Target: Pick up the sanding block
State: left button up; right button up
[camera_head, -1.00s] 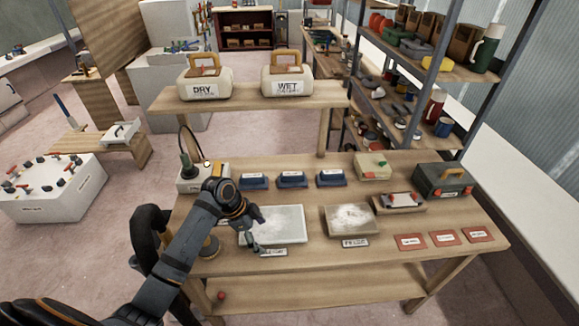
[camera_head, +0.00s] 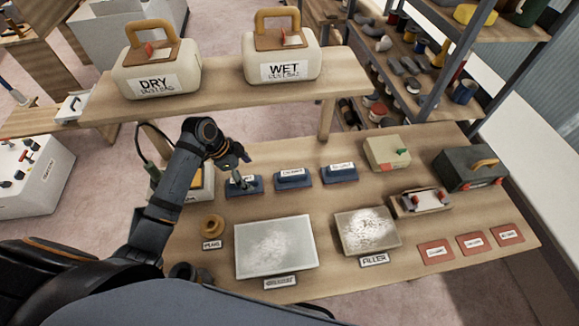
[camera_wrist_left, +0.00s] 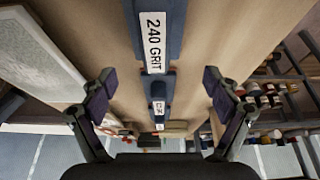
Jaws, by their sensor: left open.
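Three blue blocks with white labels stand in a row on the workbench. The left one (camera_head: 246,187) is close below my left gripper (camera_head: 241,170); the middle one (camera_head: 293,179) and right one (camera_head: 339,174) stand to its right. In the left wrist view, the nearest block (camera_wrist_left: 172,42) reads "240 GRIT", and its end lies in line with the gap between my open fingers (camera_wrist_left: 156,84). The fingers hold nothing, and no contact with a block can be made out. The other blocks' labels are too small to read surely. My right gripper is out of view.
"DRY" (camera_head: 158,74) and "WET" (camera_head: 283,63) containers stand on the raised shelf (camera_head: 222,98) behind. A pale panel (camera_head: 273,247), a filler board (camera_head: 367,231), a dark toolbox (camera_head: 470,168) and red labelled squares (camera_head: 435,252) share the bench.

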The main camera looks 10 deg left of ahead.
aim_at(290, 173)
pick_arm(q)
jog(key=d, duration=0.2)
jog(key=w+d+p, duration=0.1)
jog(key=d+r+p, duration=0.1)
jog(key=d, duration=0.1)
jog(key=shift+w+d, duration=0.25)
jog(key=shift+d, duration=0.05)
jog(key=d, duration=0.1)
jog(key=w+d+p, duration=0.2)
jog(key=d, duration=0.1)
jog(key=shift+w+d+f, duration=0.1)
jog(key=shift+f, duration=0.2)
jog(key=shift+w+d+f, duration=0.1)
jog(key=shift+d, duration=0.25)
jog(key=shift+w+d+p, duration=0.15)
jog(key=shift+d+p, duration=0.15)
jog(key=shift+d, duration=0.2)
jog(key=x, duration=0.4)
jog(key=shift+w+f, duration=0.1)
jog(key=shift+f, duration=0.4)
jog(key=c, duration=1.4)
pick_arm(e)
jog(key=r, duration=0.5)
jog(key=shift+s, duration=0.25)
